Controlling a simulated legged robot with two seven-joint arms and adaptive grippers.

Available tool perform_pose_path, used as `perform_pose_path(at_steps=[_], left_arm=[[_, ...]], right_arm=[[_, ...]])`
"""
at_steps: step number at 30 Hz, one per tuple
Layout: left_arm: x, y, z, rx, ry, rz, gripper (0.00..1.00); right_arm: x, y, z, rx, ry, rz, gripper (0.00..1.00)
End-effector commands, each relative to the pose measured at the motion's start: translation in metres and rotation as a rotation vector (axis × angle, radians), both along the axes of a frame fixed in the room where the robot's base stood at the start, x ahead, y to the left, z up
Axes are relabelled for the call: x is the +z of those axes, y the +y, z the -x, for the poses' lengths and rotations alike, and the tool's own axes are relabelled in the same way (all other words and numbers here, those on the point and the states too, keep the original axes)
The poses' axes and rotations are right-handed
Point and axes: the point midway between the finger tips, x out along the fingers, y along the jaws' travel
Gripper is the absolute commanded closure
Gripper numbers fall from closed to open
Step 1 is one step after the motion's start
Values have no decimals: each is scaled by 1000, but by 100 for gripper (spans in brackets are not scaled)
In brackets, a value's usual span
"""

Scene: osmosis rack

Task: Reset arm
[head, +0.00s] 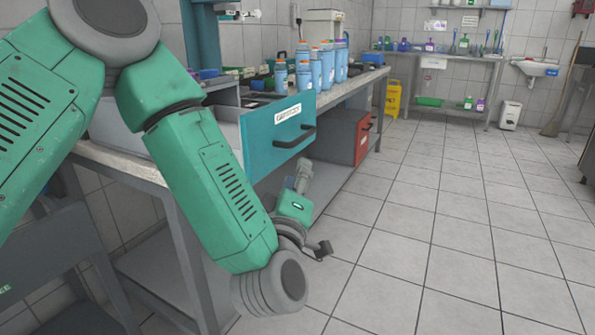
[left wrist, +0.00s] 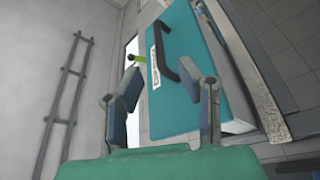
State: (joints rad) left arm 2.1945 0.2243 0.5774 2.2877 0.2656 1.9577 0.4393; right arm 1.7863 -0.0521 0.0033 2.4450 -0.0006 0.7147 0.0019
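My left arm comes in from the left in the head view and bends down in front of the workbench. My left gripper (head: 304,172) is at its end, just below the open teal drawer (head: 277,138), with its fingers pointing up and away. In the left wrist view my left gripper (left wrist: 166,92) has its two fingers wide apart, with nothing between them. The drawer front (left wrist: 184,85), with its dark handle (left wrist: 178,61) and white label (left wrist: 155,68), shows beyond the fingers. I cannot tell whether the gripper touches the drawer. My right gripper is not in view.
Blue bottles (head: 316,72) stand on the bench (head: 358,88) behind the drawer. A red drawer (head: 362,138) is farther along. A yellow floor sign (head: 393,98) and a rear shelf table (head: 440,56) stand at the back. The tiled floor (head: 450,220) to the right is clear.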

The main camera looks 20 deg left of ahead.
Motion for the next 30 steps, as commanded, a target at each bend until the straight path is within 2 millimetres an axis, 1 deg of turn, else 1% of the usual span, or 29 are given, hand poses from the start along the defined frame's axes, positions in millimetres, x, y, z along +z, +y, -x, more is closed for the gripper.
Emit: perform_pose_path(at_steps=[7,11,13,14,17,18,20,21,23,24,26,27,29,30], left_arm=[[0,3,0,1,0,4,68],[-2,1,-1,-4,10,-4,68],[-13,-2,0,-25,56,-30,68],[-21,-4,0,-42,91,-49,68],[-66,-13,8,-131,281,-152,68],[-91,-16,17,-181,381,-206,68],[-131,-17,36,-262,546,-293,68],[-156,-15,54,-318,657,-349,68],[-191,-10,84,-403,819,-430,68],[-211,-6,107,-460,925,-481,68],[-237,5,145,-543,1077,-552,68],[-250,13,170,-597,1174,-593,68],[-264,25,207,-673,1305,-647,68],[-270,34,229,-719,1384,-677,68]], right_arm=[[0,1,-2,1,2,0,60],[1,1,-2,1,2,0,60],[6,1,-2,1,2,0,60],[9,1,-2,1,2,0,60],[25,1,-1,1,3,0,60],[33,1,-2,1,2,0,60],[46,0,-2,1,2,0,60],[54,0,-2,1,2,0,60],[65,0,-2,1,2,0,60],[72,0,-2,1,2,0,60],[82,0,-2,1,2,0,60],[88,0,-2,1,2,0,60],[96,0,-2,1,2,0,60],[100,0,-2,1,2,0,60]])
